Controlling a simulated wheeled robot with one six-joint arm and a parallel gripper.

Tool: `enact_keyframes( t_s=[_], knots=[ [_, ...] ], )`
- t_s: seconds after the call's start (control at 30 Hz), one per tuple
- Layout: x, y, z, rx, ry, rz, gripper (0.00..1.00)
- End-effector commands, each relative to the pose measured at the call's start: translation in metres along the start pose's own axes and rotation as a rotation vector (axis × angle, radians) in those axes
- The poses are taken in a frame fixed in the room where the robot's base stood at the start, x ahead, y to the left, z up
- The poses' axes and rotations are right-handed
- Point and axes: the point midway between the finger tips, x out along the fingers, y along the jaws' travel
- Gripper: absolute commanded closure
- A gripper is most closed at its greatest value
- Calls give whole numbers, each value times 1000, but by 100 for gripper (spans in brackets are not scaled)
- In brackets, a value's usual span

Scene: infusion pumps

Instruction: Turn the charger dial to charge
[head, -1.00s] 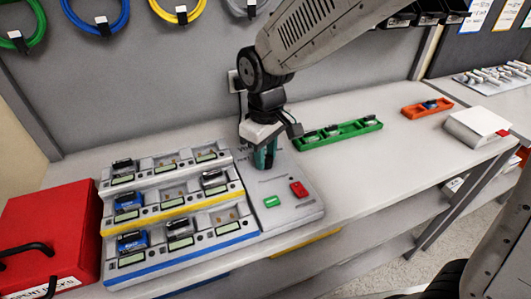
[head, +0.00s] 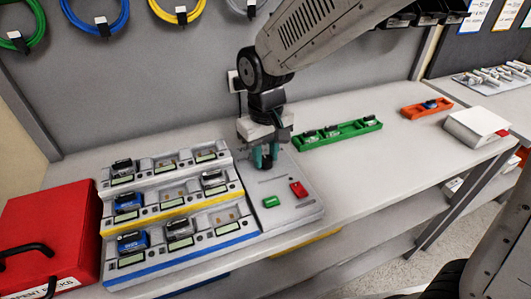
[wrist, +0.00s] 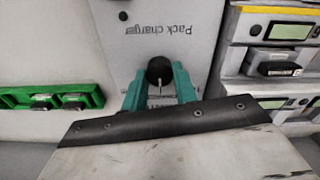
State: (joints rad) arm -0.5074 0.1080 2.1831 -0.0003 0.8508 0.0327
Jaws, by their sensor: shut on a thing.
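The charger panel (head: 290,212) is a pale grey plate on the bench, and it fills the middle of the wrist view (wrist: 180,50) with the words "Pack charger" upside down. The dial (wrist: 159,70) is a round black knob with a pale line, which points toward the bottom of the wrist view. My gripper (wrist: 160,84) has teal fingers on both sides of the dial and is shut on it. In the head view my gripper (head: 265,162) points down at the back of the panel and hides the dial. The dial's markings are mostly hidden by the fingers.
A green button (head: 271,202) and a red button (head: 299,189) sit on the panel's front. A stepped charging rack (head: 215,232) with several packs stands left, beside a red box (head: 45,235). A green tray (head: 338,134) lies to the right. The bench's right middle is clear.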

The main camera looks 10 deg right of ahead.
Motion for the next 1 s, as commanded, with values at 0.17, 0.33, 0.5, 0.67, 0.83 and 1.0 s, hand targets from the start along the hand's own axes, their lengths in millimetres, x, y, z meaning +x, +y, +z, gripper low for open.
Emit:
enact_keyframes(
  t_s=[0.17,0.33,0.5,0.67,0.83,1.0],
  knots=[
    [-1,0,0,-1,1,-1,50],
    [0,0,0,-1,1,0,50],
    [-4,0,0,-1,1,0,50],
    [-26,0,-1,-1,5,0,50],
    [-55,-1,-1,-1,4,-1,50],
    [-74,-1,-1,-1,3,-1,50]
  ],
)
